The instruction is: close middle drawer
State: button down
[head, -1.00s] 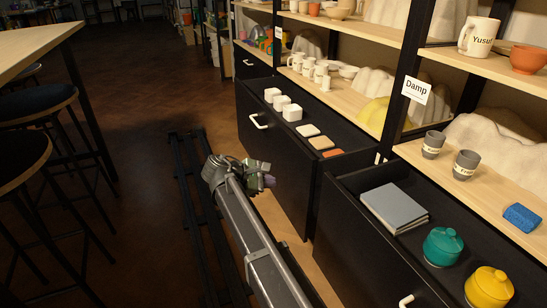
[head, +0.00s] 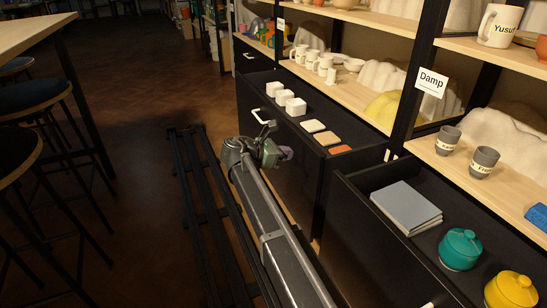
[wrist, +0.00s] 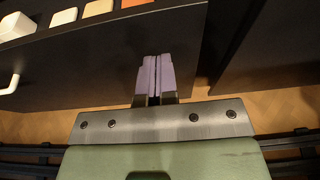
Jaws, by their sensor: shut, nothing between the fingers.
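The middle drawer (head: 290,150) is black and stands pulled out from the shelving. It holds white cubes (head: 284,97) and flat tiles (head: 327,138). Its white handle (head: 264,118) is on the front, and shows at the left edge of the wrist view (wrist: 10,85). My gripper (head: 284,153) is in front of the drawer's front, toward its near end, right of the handle. In the wrist view its purple fingers (wrist: 155,75) are together with nothing between them, pointing at the black front. I cannot tell whether they touch it.
A second open drawer (head: 375,240) nearer me holds grey books (head: 405,207) and teal (head: 461,249) and yellow (head: 511,290) lidded jars. A narrow gap separates the two drawers. Stools (head: 40,97) and a table (head: 30,32) stand at the left. Floor beyond the rail is clear.

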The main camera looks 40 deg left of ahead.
aim_at(310, 151)
jog(key=x, duration=0.4)
jog(key=r+x, duration=0.1)
jog(key=x, duration=0.1)
jog(key=shift+w+d, duration=0.1)
jog(key=shift+w, duration=0.1)
jog(key=shift+d, duration=0.1)
